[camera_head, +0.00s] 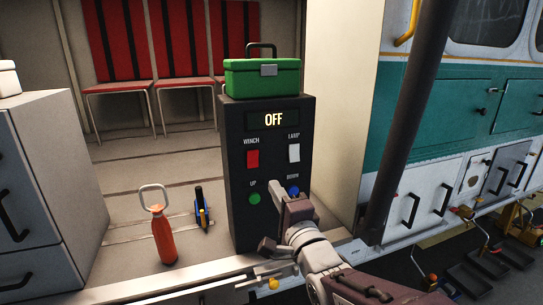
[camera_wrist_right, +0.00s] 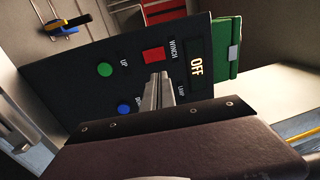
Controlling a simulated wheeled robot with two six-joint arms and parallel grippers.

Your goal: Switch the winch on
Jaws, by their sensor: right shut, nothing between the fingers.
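The dark control box (camera_head: 237,130) stands upright on the cabin floor, with a display (camera_head: 274,119) reading OFF. The red WINCH switch (camera_head: 252,159) is at its upper left and the white LAMP switch (camera_head: 294,152) at its upper right. Below are a green UP button (camera_head: 254,198) and a blue button (camera_head: 293,191). My right gripper (camera_head: 273,188) is shut and empty in front of the panel's lower half. In the right wrist view the shut fingers (camera_wrist_right: 158,92) appear just below the red switch (camera_wrist_right: 153,55) and hide part of the LAMP side. Contact cannot be told. My left gripper is not in view.
A green case (camera_head: 262,77) sits on top of the box. An orange bottle (camera_head: 164,237) and a small blue and yellow tool (camera_head: 203,210) stand on the floor to the left. A grey cabinet (camera_head: 45,180) is at far left. A dark pole (camera_head: 405,120) rises at right.

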